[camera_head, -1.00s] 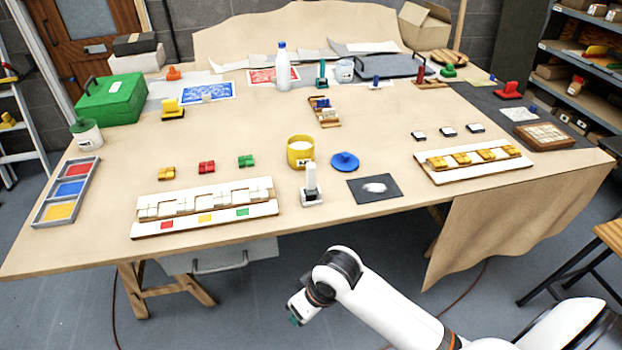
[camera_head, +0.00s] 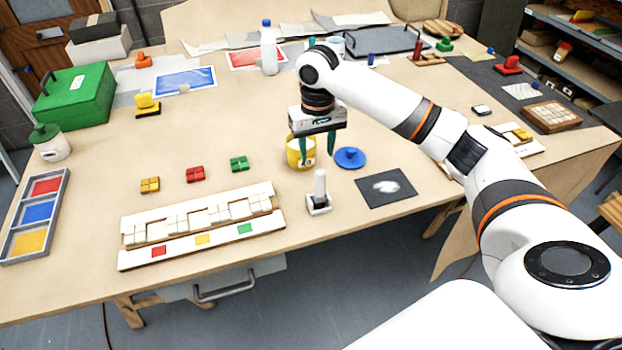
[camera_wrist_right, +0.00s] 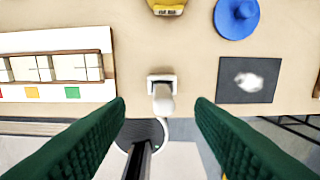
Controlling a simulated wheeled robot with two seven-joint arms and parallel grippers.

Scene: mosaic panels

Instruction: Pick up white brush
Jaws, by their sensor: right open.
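The white brush (camera_head: 319,190) stands upright on the table near its front edge, its white handle up on a white and grey base. In the right wrist view the brush (camera_wrist_right: 162,96) shows from above, between the two finger tips and apart from them. My right gripper (camera_head: 317,157) is open and empty, its green fingers pointing down. In the head view it hangs above and behind the brush, in front of part of the yellow pot (camera_head: 294,160). My left gripper is not in view.
A white tile panel (camera_head: 200,240) lies left of the brush. A black card (camera_head: 372,197) with a white patch and a blue lid (camera_head: 350,157) lie to its right. The table's front edge (camera_wrist_right: 205,117) is close to the brush.

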